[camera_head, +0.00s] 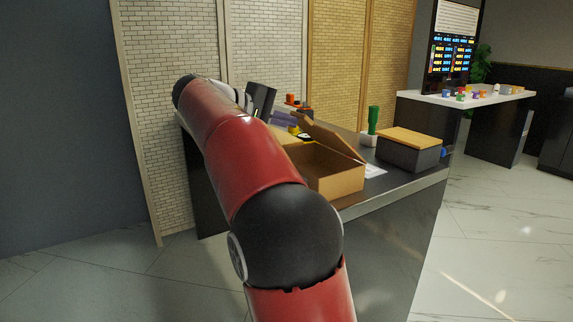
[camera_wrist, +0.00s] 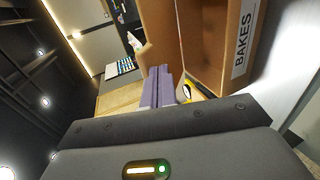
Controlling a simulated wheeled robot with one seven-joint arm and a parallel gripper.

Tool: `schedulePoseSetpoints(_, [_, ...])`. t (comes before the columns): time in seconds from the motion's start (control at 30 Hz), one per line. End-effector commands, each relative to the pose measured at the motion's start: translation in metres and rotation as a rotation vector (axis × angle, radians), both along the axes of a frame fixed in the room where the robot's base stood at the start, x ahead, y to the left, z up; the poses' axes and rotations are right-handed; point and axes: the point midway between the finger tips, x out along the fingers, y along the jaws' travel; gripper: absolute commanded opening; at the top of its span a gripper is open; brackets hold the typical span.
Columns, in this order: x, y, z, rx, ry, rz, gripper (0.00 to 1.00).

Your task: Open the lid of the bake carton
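The bake carton (camera_head: 338,183) is a brown cardboard box on the dark counter. Its top is open and the inside shows. A brown flap, apparently the lid (camera_head: 335,138), stands up at its far right side. In the wrist view the carton (camera_wrist: 203,42) is at the upper right, with a white "BAKES" label. My gripper (camera_wrist: 160,84) has purple fingers that lie close together with nothing visible between them. In the head view the fingers (camera_head: 284,118) are beyond the carton's far left side, partly hidden by my arm. I cannot tell whether they touch the cardboard.
A dark box with an orange-tan top (camera_head: 408,148) stands right of the carton. A green cactus-like item in a white pot (camera_head: 370,132) is behind it.

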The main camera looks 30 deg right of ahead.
Motion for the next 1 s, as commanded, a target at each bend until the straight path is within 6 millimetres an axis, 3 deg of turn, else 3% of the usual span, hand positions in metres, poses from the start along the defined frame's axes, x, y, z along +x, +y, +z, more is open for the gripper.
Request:
schedulePoseSetpoints(0.27, [0.0,-0.001,0.001,0.0,-0.001,0.0,0.0])
schedulePoseSetpoints(0.7, [0.0,-0.021,0.023,0.0,-0.002,-0.002,0.0])
schedulePoseSetpoints(1.0, [0.001,-0.021,0.024,0.0,-0.001,0.0,0.0])
